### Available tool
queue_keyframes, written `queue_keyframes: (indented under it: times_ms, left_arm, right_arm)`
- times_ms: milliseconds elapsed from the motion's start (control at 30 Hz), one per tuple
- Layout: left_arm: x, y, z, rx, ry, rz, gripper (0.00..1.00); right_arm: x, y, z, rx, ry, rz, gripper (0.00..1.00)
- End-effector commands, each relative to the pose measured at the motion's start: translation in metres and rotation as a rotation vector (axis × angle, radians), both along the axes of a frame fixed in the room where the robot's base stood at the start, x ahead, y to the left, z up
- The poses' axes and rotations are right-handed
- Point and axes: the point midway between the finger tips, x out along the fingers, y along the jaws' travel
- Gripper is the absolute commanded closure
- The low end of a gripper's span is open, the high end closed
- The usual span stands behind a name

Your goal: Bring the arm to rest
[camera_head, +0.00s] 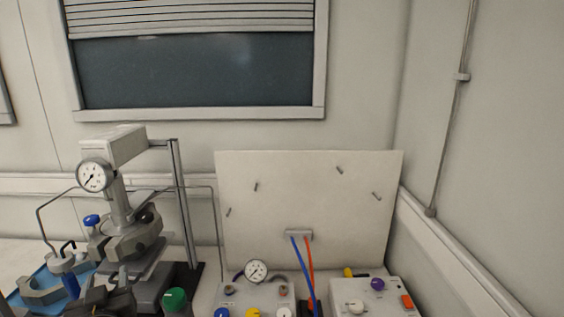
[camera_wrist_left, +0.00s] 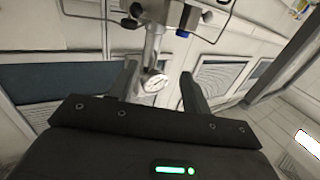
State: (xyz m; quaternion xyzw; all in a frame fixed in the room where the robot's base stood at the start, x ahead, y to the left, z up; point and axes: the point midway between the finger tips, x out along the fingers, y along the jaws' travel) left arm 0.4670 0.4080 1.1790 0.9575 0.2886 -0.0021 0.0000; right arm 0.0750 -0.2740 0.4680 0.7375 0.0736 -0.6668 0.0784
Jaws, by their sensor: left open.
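My left gripper (camera_head: 103,298) shows as a dark shape at the bottom left of the head view, in front of the reactor stand. In the left wrist view my left gripper (camera_wrist_left: 159,72) has its two dark fingers spread apart, and nothing is clamped between them. The pressure reactor (camera_head: 128,235), with a round gauge (camera_head: 94,175) and a blue knob, stands just beyond the gripper. The gauge (camera_wrist_left: 154,81) appears between the fingers in the wrist view, farther off. My right gripper is in neither view.
A blue tray (camera_head: 30,305) lies at the left. A green cap (camera_head: 174,299), a control box with a gauge (camera_head: 256,271), and a second box (camera_head: 372,297) stand to the right. A white panel (camera_head: 300,200) with blue and orange hoses stands behind. Thin tubes arch around the reactor.

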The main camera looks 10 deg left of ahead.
Motion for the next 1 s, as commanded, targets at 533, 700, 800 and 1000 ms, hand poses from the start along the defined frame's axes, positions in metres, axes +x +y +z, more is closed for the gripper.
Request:
queue_keyframes:
  times_ms: [533, 700, 800, 1000]
  left_arm:
    - [-0.017, -0.080, -0.111, -0.061, 0.370, -0.372, 0.52]
    - [-0.054, -0.116, -0.173, -0.118, 0.604, -0.501, 0.52]
    - [-0.090, -0.134, -0.212, -0.157, 0.772, -0.562, 0.52]
    - [-0.167, -0.155, -0.268, -0.214, 1.073, -0.619, 0.52]
  right_arm:
    - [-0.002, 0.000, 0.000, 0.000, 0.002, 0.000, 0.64]
    - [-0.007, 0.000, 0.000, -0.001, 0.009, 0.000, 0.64]
    - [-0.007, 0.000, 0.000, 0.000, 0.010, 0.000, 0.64]
    - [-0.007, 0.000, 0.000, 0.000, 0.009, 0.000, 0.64]
